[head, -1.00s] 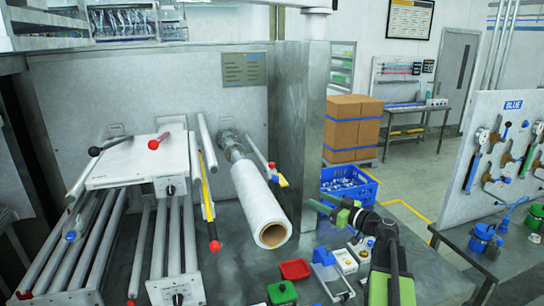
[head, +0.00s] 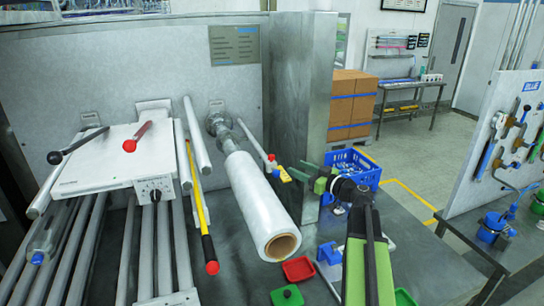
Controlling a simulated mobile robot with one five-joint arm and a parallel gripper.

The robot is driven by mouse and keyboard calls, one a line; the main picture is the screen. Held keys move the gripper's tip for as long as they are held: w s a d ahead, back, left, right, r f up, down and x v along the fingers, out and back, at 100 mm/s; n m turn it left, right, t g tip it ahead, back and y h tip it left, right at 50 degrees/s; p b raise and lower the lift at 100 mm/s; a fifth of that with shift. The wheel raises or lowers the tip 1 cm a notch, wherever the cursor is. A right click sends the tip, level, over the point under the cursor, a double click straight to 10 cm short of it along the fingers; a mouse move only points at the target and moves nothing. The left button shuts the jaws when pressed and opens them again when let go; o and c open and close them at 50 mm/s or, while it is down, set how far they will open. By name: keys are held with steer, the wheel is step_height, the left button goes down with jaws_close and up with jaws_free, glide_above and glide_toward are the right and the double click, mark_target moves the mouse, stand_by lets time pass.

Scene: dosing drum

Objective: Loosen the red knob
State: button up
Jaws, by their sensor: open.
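Several red-ended parts show, and I cannot tell for certain which is the red knob. A red lever with a ball end (head: 130,146) lies on the white housing at the left. A small red knob (head: 272,158) sits on a rod behind the white film roll (head: 262,205), beside a yellow part (head: 284,174). A red ball (head: 212,268) caps the front end of a yellow and black rod. My gripper (head: 303,174) is green and black, open and empty. In the picture it is just right of the yellow part, in front of the steel post; it appears apart from it.
The steel post (head: 302,90) stands behind my gripper. A blue crate (head: 362,168) and cardboard boxes (head: 350,100) are beyond it. Red (head: 298,269) and green (head: 287,296) trays lie on the bench below. A black-ended lever (head: 78,145) is at the far left.

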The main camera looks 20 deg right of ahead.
mark_target(271, 155)
steer(key=x, duration=1.4)
steer(key=shift+c, duration=0.5)
